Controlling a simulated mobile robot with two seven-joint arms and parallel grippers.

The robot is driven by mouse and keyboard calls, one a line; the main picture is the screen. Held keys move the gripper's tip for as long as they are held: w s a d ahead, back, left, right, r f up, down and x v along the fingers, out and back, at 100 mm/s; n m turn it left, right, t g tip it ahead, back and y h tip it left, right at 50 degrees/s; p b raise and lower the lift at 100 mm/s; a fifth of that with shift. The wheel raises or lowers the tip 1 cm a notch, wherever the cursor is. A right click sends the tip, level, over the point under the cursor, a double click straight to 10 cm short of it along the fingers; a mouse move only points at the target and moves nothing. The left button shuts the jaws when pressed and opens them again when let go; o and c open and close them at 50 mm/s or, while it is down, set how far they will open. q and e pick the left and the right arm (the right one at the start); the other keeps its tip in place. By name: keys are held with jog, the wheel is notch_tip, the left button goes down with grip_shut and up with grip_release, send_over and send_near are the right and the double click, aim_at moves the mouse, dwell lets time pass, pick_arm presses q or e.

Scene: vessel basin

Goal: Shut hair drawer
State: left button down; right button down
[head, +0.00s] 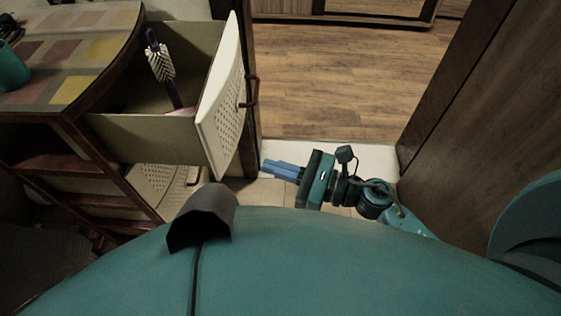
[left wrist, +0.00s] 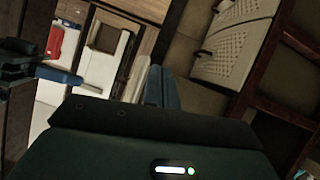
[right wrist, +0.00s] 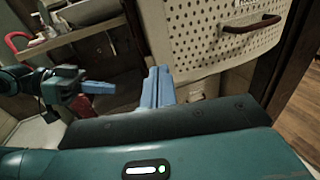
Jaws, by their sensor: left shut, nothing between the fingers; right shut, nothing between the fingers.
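The open drawer (head: 140,130) juts out from a wooden cabinet, with a hairbrush (head: 160,62) inside. Its white perforated front (head: 222,110) has a dark handle (head: 250,92). The front (right wrist: 205,45) and handle (right wrist: 250,25) also show in the right wrist view, above and beyond the fingers. My right gripper (head: 270,168) is shut and empty, to the right of and lower in the picture than the drawer front. Its fingers (right wrist: 158,86) appear apart from it. My left gripper (left wrist: 160,86) is shut and empty in its own wrist view; the head view does not show it.
The cabinet top (head: 70,50) has coloured squares and a teal cup (head: 12,68). Lower perforated drawer fronts (head: 155,185) sit beneath the open drawer. A dark wooden panel (head: 490,100) stands at the right. Wooden floor (head: 330,75) lies clear beyond the doorway.

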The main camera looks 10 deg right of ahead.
aim_at(216, 149)
jog(key=p+x, duration=0.1)
jog(key=x, duration=0.8)
jog(key=shift+w+a+p, duration=0.1)
jog(key=shift+a+p, duration=0.05)
jog(key=shift+p, duration=0.15)
pick_arm(q)
jog(key=shift+w+a+r, duration=0.1)
jog(key=shift+r, duration=0.45)
pick_arm(e)
jog(key=shift+w+a, duration=0.2)
jog(key=shift+a, duration=0.15)
pick_arm(q)
jog(key=shift+f, duration=0.1)
